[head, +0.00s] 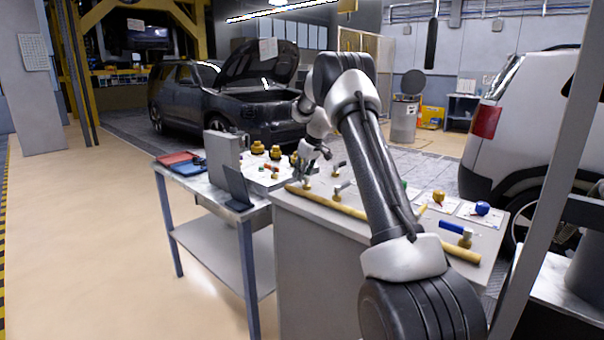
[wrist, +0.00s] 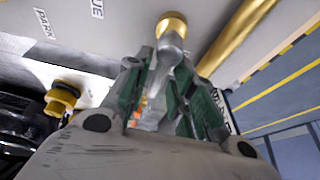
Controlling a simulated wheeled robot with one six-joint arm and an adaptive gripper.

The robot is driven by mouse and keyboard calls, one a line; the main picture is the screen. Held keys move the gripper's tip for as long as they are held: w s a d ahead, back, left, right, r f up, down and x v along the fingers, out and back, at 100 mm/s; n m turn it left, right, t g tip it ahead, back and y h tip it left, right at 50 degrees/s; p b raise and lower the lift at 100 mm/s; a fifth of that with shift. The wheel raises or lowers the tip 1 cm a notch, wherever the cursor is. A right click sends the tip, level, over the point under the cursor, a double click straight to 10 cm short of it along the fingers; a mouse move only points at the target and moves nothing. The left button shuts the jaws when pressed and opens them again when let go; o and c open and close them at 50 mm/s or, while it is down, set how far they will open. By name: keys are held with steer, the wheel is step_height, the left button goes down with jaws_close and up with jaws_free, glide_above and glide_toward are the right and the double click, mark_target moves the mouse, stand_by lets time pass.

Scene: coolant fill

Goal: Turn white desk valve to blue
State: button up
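The valve in the wrist view has a round brass top (wrist: 172,24) and a pale grey-white lever (wrist: 168,62) running back toward the camera. My gripper (wrist: 166,68) has its green-padded fingers close on both sides of this lever, and they appear to be shut on it. The fingers hide part of the lever.
A brass pipe (head: 385,222) runs along the desk's front edge. A blue-handled valve (head: 458,230) stands at its right end. Other small valves (head: 340,188) stand beside my gripper. A grey side table (head: 225,196) adjoins the desk at left. Open floor lies left.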

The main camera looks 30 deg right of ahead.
jaws_close()
steer(key=shift+d+m, duration=0.1)
steer(key=shift+m, duration=0.3)
steer(key=m+h, duration=0.1)
steer(key=m, duration=0.2)
steer(key=shift+w+d+m+h, duration=0.1)
steer(key=shift+d+m+h, duration=0.3)
steer(key=m+h, duration=0.1)
steer(key=m, duration=0.1)
steer(key=d+m, duration=0.1)
steer(key=m, duration=0.1)
steer(key=shift+h, duration=0.4)
steer(key=m, duration=0.1)
steer(key=m+g+h, duration=0.1)
steer(key=m, duration=0.3)
steer(key=shift+s+d, duration=0.35)
steer(key=shift+s, duration=0.05)
steer(key=shift+s+d+m+g+h, duration=0.1)
steer(key=shift+s+m+g+h, duration=0.15)
steer(key=shift+m, duration=0.5)
steer(key=shift+s+d+m+g+h, duration=0.15)
steer(key=shift+m+g, duration=0.2)
steer(key=shift+m, duration=0.35)
steer(key=shift+s+m+g+h, duration=0.1)
steer(key=shift+m+g+h, duration=0.15)
steer(key=shift+m, duration=0.5)
